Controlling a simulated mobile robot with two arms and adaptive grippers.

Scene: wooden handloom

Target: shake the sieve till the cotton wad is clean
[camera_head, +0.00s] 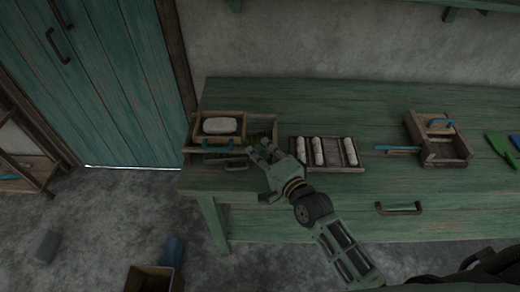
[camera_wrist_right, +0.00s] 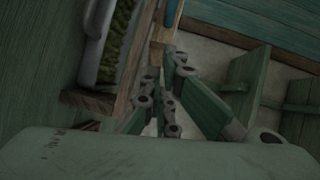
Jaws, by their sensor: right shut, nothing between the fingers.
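The white cotton wad (camera_head: 220,125) lies in a wooden-framed sieve (camera_head: 197,128) at the left end of the green table. It is too small to tell how clean the wad is. My right gripper (camera_head: 260,153) is at the box's right front corner, beside the sieve and apart from the wad. Its fingers are shut and empty; they also show in the right wrist view (camera_wrist_right: 168,92). My left gripper is out of view.
A wooden tray (camera_head: 325,168) with white rolls lies right of my gripper. Farther right stand a wooden box (camera_head: 445,160) with blue handles and green tools (camera_head: 502,145). A grey object with green bristles (camera_wrist_right: 116,42) is close in the wrist view. The table's back middle is clear.

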